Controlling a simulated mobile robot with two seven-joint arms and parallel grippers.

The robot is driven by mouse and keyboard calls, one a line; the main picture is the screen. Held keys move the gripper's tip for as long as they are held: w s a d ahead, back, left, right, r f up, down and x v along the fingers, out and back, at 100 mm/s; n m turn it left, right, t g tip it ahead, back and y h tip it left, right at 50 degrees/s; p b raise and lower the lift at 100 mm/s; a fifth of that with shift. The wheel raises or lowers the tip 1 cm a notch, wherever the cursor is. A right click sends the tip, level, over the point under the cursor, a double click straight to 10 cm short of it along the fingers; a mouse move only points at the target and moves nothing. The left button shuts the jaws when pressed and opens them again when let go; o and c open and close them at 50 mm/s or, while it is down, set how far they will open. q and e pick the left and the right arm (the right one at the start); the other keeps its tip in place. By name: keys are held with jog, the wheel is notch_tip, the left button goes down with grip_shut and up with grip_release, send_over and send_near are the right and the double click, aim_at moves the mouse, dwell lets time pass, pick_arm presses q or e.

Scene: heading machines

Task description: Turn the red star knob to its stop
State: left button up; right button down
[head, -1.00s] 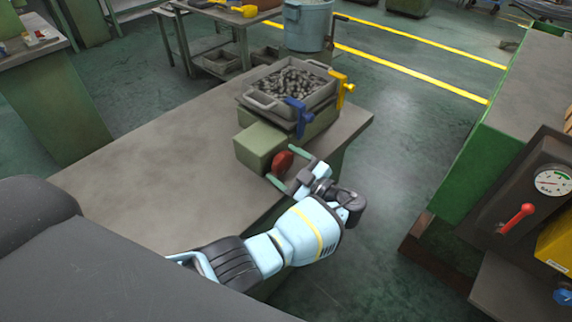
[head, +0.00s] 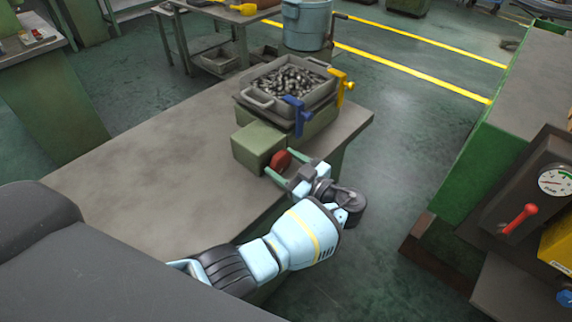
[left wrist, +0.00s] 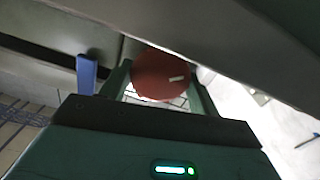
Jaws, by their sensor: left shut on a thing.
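The red star knob (head: 280,160) sits on the front face of a green box (head: 257,146) on the workbench. In the left wrist view the knob (left wrist: 163,76) is round and dark red with a small pale mark near its right side. My left gripper (head: 284,172) has its green fingers on either side of the knob and is shut on it. In the left wrist view the fingers (left wrist: 160,88) reach up to both sides of the knob. The knob's far side is hidden. My right gripper is out of view.
A grey tray of metal parts (head: 292,80) stands behind the green box, with a blue clamp (head: 297,115) and a yellow clamp (head: 341,84) at its side. A panel with a gauge (head: 556,181) and red lever (head: 520,218) is at right. The bench surface (head: 150,165) at left is clear.

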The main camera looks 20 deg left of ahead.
pick_arm(q)
jog(key=shift+m, duration=1.5)
jog(key=o, duration=1)
jog(key=shift+a, duration=0.1)
